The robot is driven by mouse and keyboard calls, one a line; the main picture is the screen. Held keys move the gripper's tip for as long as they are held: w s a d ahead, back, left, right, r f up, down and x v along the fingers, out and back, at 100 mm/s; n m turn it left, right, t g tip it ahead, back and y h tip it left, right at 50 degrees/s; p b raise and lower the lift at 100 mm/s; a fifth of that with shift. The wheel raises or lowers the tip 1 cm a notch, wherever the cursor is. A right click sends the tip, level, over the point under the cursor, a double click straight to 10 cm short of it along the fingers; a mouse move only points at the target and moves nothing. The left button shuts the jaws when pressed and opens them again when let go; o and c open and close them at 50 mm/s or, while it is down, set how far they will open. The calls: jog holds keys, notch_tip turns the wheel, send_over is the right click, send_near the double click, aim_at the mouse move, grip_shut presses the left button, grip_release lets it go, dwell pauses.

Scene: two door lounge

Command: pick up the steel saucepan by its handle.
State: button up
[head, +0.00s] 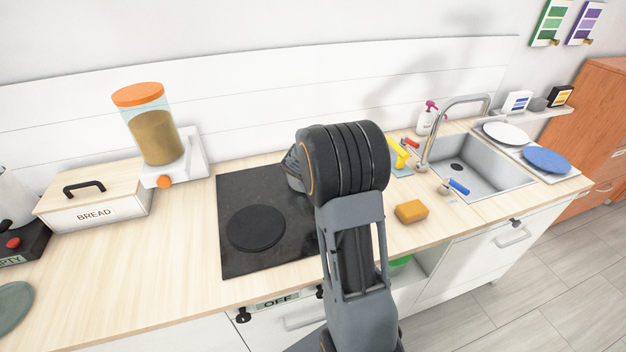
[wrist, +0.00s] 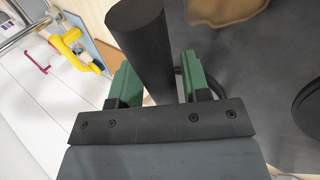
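A thick black handle (wrist: 143,42) slants down the wrist view and passes behind the gripper's palm plate. It lies between or just beyond the two green fingers of my gripper (wrist: 160,82). A narrow gap shows beside the handle near each finger, so the gripper looks open, not clamped. The saucepan's steel body cannot be made out clearly in the wrist view. In the head view my arm covers the right side of the black hob (head: 233,188) and hides most of what stands there. My fingertips are hidden in that view.
The hob's front-left plate (head: 257,228) is bare. A yellow-orange sponge (head: 411,211) lies right of my arm, before the sink (head: 490,180). A bread box (head: 95,195) and a jar dispenser (head: 155,130) stand left. The counter between hob and bread box is clear.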

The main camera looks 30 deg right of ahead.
jog(key=c, duration=0.6)
jog(key=shift+w, duration=0.1)
jog(key=shift+c, duration=0.3)
jog(key=shift+r, duration=0.15)
